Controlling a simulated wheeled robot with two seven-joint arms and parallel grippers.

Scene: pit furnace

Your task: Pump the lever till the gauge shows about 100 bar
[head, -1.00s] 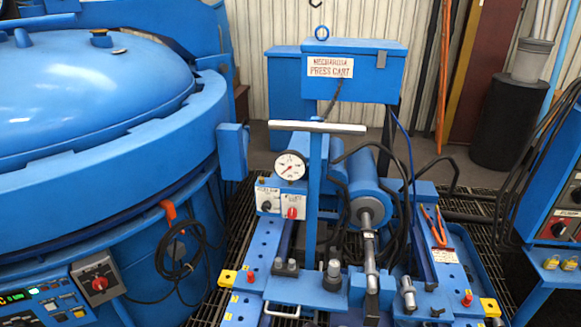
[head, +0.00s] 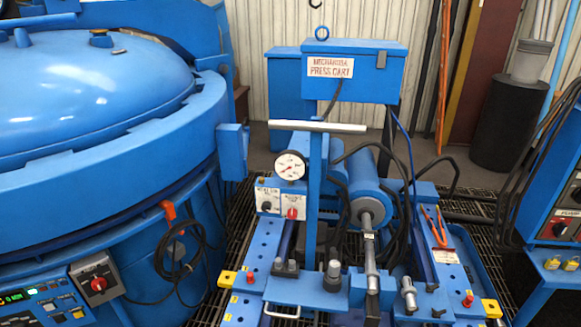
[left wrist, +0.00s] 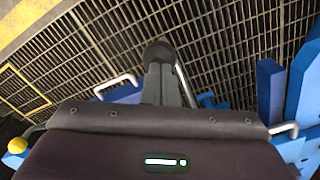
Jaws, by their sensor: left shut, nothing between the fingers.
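The T-shaped lever (head: 314,190) stands upright on the blue press cart, with a pale crossbar (head: 330,127) on top. Just left of it is the round white gauge (head: 291,166); its needle is too small to read surely. Below the gauge is a panel with a red knob (head: 292,212). My left gripper (left wrist: 159,52) shows only in the left wrist view, shut and empty, above floor grating. It is apart from the lever, which I cannot make out in that view. My right gripper is in neither view.
A large blue furnace (head: 95,150) fills the left. The cart's front has a pale handle (head: 281,312), several pegs and a cylinder (head: 365,195) right of the lever. A blue control cabinet (head: 555,215) stands at the right. Floor grating (left wrist: 235,50) lies below the left wrist.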

